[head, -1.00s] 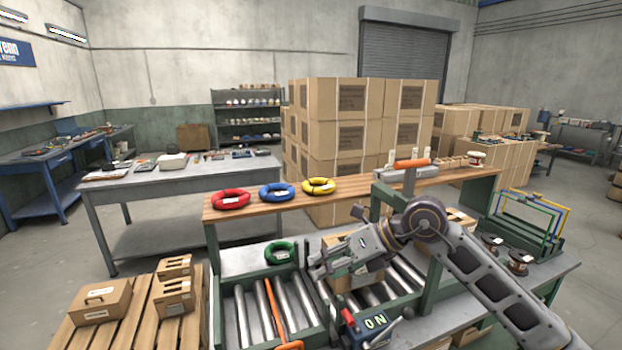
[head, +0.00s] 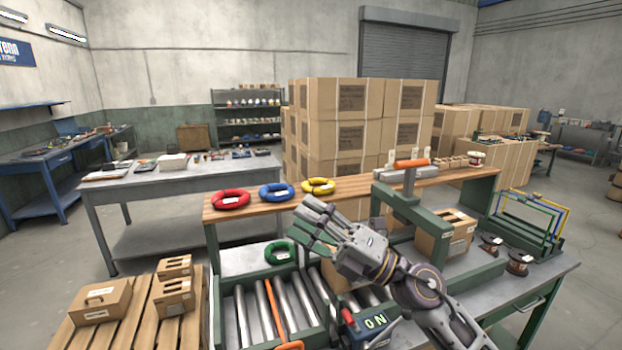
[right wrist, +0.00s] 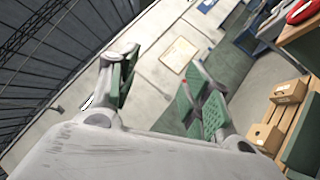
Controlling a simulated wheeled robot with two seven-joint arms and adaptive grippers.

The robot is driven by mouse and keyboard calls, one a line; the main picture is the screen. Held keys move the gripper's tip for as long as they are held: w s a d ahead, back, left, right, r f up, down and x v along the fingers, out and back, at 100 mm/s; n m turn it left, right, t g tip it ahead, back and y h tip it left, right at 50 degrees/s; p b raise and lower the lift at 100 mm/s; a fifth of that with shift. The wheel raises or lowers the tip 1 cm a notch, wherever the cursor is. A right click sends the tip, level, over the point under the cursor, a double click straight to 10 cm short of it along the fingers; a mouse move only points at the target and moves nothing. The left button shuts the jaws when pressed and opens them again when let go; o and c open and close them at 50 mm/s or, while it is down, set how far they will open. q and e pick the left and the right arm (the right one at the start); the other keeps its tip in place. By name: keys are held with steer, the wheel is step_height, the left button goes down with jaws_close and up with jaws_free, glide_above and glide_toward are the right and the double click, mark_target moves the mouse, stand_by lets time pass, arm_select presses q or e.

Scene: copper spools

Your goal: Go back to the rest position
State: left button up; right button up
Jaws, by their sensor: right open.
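My right gripper (head: 308,226) is open and empty, raised above the roller conveyor (head: 255,315) with its green-padded fingers pointing up and left. In the right wrist view its two fingers (right wrist: 165,88) stand well apart with nothing between them; floor and wall show beyond. My right arm comes in from the lower right. My left gripper is not in view. A green coil (head: 280,252) lies behind the rollers, just left of and below the right gripper. A carton on the rollers is mostly hidden by the gripper and arm.
Red (head: 230,199), blue (head: 276,192) and yellow (head: 318,186) coils lie on the wooden shelf behind the gripper. A green frame with an orange handle (head: 411,163) stands right of it.

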steer(key=w+d+f+m+t+h, duration=0.45)
steer(key=d+m+t+h, duration=0.35)
steer(key=m, duration=0.5)
steer(key=w+d+f+m+t+h, duration=0.3)
steer(key=d+f+m+t+h, duration=0.3)
steer(key=d+m+h, duration=0.55)
steer(key=s+d+f+m+g+h, duration=0.2)
steer(key=f+m+g, duration=0.15)
steer(key=f, duration=0.45)
steer(key=s+d+f+m+g+h, duration=0.1)
steer(key=s+f+m+g, duration=0.2)
steer(key=f, duration=0.5)
steer(key=s+f+m+g+y, duration=0.1)
steer(key=s+f+m+g, duration=0.1)
steer(key=s+f+g, duration=1.4)
steer(key=s+d+f+t, duration=0.1)
steer(key=s+f+t, duration=0.15)
steer(key=f, duration=1.45)
steer(key=s+f+t, duration=0.1)
steer(key=s+f, duration=0.3)
steer(key=f, duration=1.4)
steer(key=s+d+f, duration=0.2)
steer(key=s+f, duration=0.8)
steer(key=s, duration=0.1)
steer(key=s+d+f+g, duration=0.1)
steer(key=s+d+f, duration=0.2)
steer(key=s+f, duration=0.7)
steer(key=shift+s+g, duration=0.3)
steer(key=shift+s, duration=0.35)
